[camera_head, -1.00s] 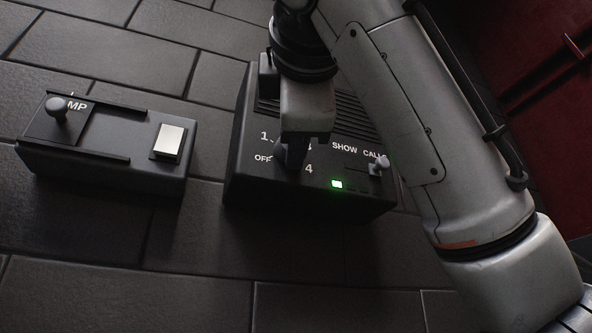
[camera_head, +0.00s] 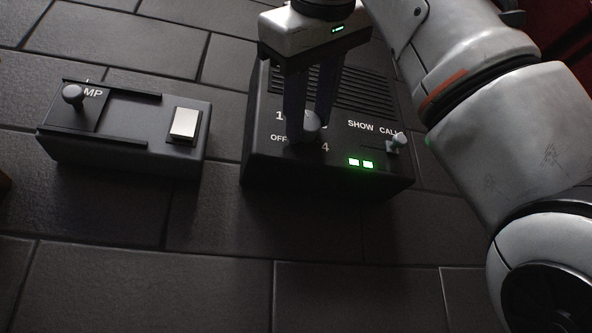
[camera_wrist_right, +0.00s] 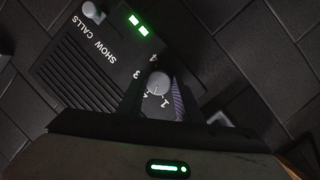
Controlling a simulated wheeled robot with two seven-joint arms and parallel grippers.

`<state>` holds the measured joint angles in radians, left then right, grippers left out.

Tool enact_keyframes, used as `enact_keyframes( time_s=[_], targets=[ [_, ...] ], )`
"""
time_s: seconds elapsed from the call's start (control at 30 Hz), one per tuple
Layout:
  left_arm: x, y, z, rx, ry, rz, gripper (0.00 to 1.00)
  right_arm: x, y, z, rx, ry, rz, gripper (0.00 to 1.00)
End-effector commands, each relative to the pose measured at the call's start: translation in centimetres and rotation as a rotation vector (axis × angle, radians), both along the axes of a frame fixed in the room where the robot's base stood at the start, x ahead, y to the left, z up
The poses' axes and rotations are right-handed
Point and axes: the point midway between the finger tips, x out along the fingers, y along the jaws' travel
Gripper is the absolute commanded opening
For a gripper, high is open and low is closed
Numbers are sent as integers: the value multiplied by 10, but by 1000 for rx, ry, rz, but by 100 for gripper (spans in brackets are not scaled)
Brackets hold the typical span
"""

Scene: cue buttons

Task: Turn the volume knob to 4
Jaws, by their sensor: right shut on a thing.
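The dark control box (camera_head: 262,180) carries a round grey volume knob (camera_head: 308,126) with OFF and numbers around it. My right gripper (camera_head: 306,130) comes down from above with its two fingers on either side of the knob, shut on it. In the right wrist view the knob (camera_wrist_right: 158,83) sits between the fingertips, with 1, 2, 3 and 4 around it. A short dark mark on its face seems to point near 2, but it is small. Two green lights (camera_head: 360,163) glow on the box. My left gripper is not in view.
A small lever knob (camera_head: 398,141) stands beside the SHOW CALLS label. To the left is a separate dark box (camera_head: 95,150) with a grey slider knob (camera_head: 73,95) and a white button (camera_head: 185,124). The tiled surface in front is clear.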

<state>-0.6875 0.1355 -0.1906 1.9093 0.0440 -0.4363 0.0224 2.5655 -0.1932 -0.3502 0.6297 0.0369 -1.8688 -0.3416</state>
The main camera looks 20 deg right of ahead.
Motion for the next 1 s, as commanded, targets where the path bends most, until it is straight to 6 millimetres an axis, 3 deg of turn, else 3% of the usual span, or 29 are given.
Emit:
enact_keyframes(
  time_s=[0.6, 1.0],
  targets=[
    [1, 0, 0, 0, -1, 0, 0, -1, -1, 2, 576, 23, -1, 10],
    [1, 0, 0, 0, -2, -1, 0, -1, -2, 1, 772, 27, 1, 10]
  ],
)
